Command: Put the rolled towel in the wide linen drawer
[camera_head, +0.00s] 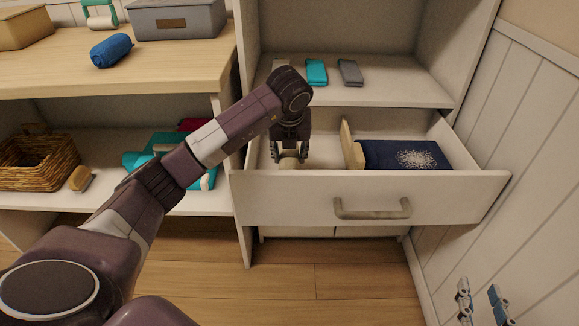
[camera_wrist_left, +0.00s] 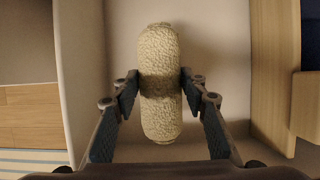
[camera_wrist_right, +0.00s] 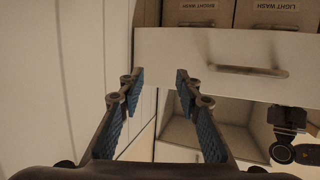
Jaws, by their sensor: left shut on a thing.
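A cream, nubbly rolled towel (camera_wrist_left: 160,55) is held between the fingers of my left gripper (camera_wrist_left: 160,84), seen in the left wrist view. In the head view my left gripper (camera_head: 289,152) is over the left compartment of the pulled-out wide drawer (camera_head: 290,200), pointing down. The towel's end (camera_head: 288,162) barely shows there, within the drawer walls; whether it touches the bottom I cannot tell. My right gripper (camera_wrist_right: 157,88) is open and empty, low by the right wall, outside the drawer (camera_wrist_right: 205,60).
A wooden divider (camera_head: 352,146) splits the drawer; a navy cloth with white specks (camera_head: 400,155) fills the right part. The shelf above holds teal (camera_head: 317,72) and grey (camera_head: 350,72) folded cloths. A blue roll (camera_head: 111,50) and wicker basket (camera_head: 38,166) are at left.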

